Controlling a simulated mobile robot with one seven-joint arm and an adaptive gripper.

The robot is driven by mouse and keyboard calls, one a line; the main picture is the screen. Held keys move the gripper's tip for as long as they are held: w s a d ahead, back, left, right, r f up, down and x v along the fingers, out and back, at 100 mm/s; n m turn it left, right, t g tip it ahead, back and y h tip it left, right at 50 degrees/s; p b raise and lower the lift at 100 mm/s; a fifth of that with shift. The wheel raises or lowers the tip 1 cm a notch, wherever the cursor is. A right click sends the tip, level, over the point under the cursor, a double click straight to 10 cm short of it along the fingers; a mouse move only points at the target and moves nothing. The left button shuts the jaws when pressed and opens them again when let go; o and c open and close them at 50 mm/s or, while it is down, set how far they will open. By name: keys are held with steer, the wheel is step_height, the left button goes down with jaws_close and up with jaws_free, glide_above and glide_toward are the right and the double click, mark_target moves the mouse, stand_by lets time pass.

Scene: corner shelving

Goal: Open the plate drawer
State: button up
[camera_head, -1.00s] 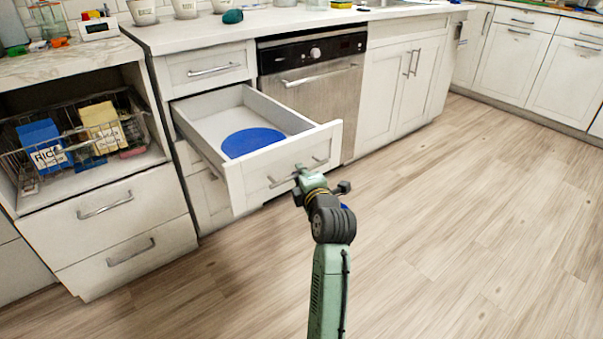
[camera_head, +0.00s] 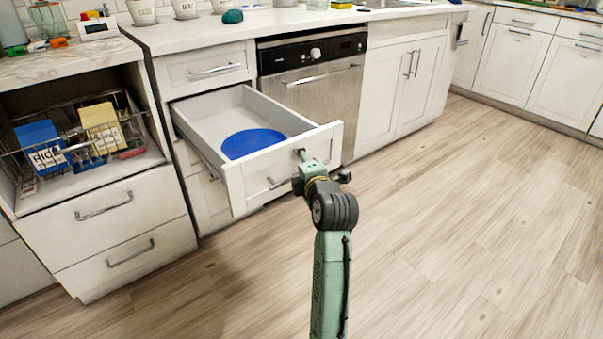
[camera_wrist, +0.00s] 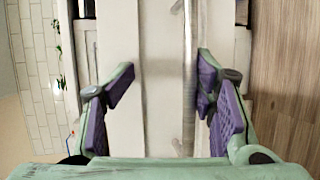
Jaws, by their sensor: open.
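The plate drawer (camera_head: 236,182) is pulled well out of the cabinet, left of the dishwasher. A round blue plate (camera_head: 253,142) lies flat inside it. My gripper (camera_head: 303,156) is at the drawer's front panel and hides part of its bar handle (camera_head: 270,184). In the wrist view my gripper (camera_wrist: 166,82) is open, with its purple-padded fingers spread apart. The handle (camera_wrist: 188,80) runs up and down the picture between the fingers, closer to the right finger. I cannot tell whether that finger touches it.
A closed drawer (camera_head: 208,66) is above the open one. A wire basket (camera_head: 60,150) with boxes sits on the left shelf. The wooden floor (camera_head: 450,220) at right is clear.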

mark_target(299, 145)
steer(key=o, duration=1.1)
steer(key=shift+t, duration=0.3)
step_height(299, 145, up, 7)
steer(key=shift+d+f, duration=0.1)
steer(key=shift+f, duration=0.05)
steer(key=shift+o, duration=0.3)
steer(key=shift+r, duration=0.45)
steer(key=f, duration=0.1)
steer(key=f+g, duration=0.1)
steer(key=f, duration=0.1)
steer(key=shift+w+d, duration=0.15)
steer(key=shift+w, duration=0.05)
steer(key=shift+c, duration=0.9)
steer(key=shift+s+f, duration=0.15)
steer(key=shift+c, duration=0.2)
steer(key=shift+p+v, duration=0.4)
steer(key=shift+v, duration=1.3)
steer(key=shift+c, duration=1.3)
steer(key=shift+v, duration=0.95)
steer(key=c, duration=0.7)
steer(key=shift+s+d, duration=0.25)
steer(key=shift+s, duration=0.85)
steer(key=shift+s+d, duration=0.25)
steer(key=shift+s, duration=0.85)
steer(key=shift+s+d, duration=0.2)
steer(key=shift+s, duration=0.9)
